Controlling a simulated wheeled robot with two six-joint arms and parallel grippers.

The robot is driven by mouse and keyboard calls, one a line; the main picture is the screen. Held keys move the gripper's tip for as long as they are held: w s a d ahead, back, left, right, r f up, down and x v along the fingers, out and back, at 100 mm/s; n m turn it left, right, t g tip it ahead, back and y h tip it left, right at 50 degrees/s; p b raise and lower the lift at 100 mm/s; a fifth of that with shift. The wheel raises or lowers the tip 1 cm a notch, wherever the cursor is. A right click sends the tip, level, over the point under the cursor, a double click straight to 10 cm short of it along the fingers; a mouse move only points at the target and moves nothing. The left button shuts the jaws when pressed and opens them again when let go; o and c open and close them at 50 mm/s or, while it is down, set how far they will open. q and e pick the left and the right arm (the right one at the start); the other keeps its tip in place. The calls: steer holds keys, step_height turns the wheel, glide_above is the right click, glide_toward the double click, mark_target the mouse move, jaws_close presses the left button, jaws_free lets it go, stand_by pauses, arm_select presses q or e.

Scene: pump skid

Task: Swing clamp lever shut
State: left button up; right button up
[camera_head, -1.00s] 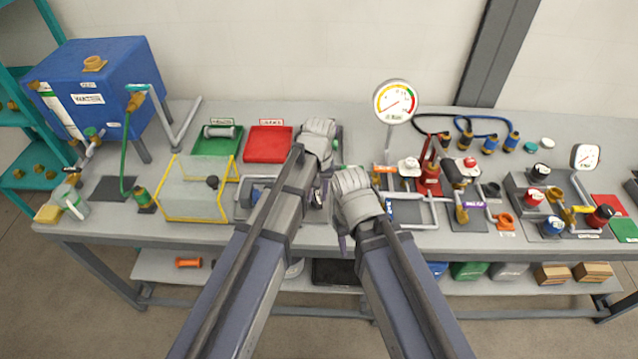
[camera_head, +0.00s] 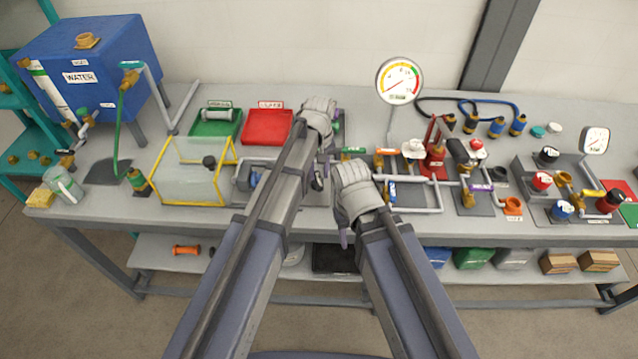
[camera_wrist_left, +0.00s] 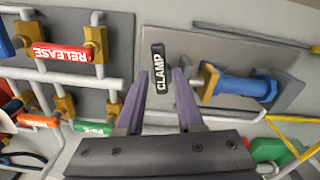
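The clamp lever (camera_wrist_left: 158,72) is a black bar with a white CLAMP label, in the left wrist view. Its near part shows between the two purple fingers of my left gripper (camera_wrist_left: 160,80), with a gap on each side. The fingers are apart, and I cannot tell how far the lever lies beyond them. My right gripper (camera_head: 344,238) is near the bench's front edge; one purple finger shows.
A blue cylinder (camera_wrist_left: 240,87) in a bracket lies beside the lever. A red RELEASE handle (camera_wrist_left: 62,53) is on grey pipework to the left. The red tray (camera_head: 267,128), clear yellow-framed box (camera_head: 190,175) and pressure gauge (camera_head: 399,80) stand around my arms.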

mark_target(319, 183)
arm_select(q)
step_height(319, 183, down, 2)
steer(key=shift+f+b, duration=0.2)
steer(key=shift+b, duration=0.5)
jaws_close()
